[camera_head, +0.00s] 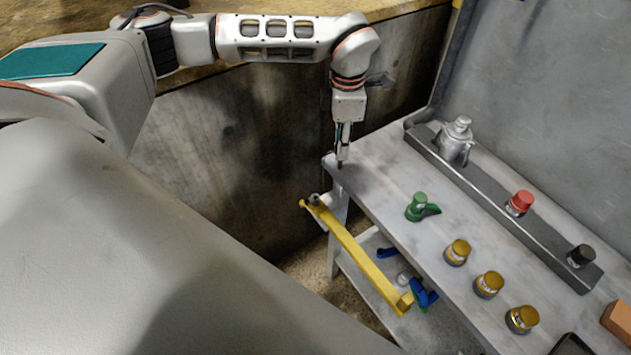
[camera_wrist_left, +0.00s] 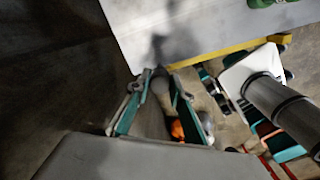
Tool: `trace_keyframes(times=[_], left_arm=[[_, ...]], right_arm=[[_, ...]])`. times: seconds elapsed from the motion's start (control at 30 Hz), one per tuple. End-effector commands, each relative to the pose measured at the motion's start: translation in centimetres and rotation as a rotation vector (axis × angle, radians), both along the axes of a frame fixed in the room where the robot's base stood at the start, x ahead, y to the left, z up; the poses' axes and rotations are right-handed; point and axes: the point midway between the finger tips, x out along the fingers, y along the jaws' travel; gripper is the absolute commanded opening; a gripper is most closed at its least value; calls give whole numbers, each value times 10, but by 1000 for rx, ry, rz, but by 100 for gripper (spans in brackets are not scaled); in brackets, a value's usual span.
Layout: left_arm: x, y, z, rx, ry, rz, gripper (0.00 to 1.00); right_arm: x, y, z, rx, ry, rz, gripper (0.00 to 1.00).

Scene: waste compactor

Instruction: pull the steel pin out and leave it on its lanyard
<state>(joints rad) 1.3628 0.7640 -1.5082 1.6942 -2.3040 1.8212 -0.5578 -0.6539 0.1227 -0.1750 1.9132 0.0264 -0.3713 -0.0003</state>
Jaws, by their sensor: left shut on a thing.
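My left gripper (camera_head: 342,160) points down near the left corner of the grey bench and is shut. The left wrist view shows its two fingers (camera_wrist_left: 161,82) on either side of a grey rod-like piece (camera_wrist_left: 160,92), which looks like the steel pin, largely hidden by the fingers. A small orange piece (camera_wrist_left: 178,129) shows between the fingers, and I cannot tell what it belongs to. A yellow bar (camera_head: 355,250) slopes along the bench's front side, with a grey fitting (camera_head: 313,198) at its upper end. I cannot make out the lanyard. My right gripper is out of view.
The grey bench (camera_head: 375,170) carries a green knob (camera_head: 417,206) and several yellow knobs. A dark rail (camera_head: 480,203) behind holds a silver fitting (camera_head: 455,138), a red button (camera_head: 520,202) and a black knob (camera_head: 581,256). Blue parts (camera_head: 423,294) lie below. A wall (camera_head: 220,150) stands left.

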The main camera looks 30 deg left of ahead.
Motion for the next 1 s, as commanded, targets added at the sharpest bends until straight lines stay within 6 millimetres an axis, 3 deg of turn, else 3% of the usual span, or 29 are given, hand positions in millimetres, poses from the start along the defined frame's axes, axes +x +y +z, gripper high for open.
trace_keyframes(times=[1.0], left_arm=[[23, -29, 0, 1, -1, 0, 0]], right_arm=[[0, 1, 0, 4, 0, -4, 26]])
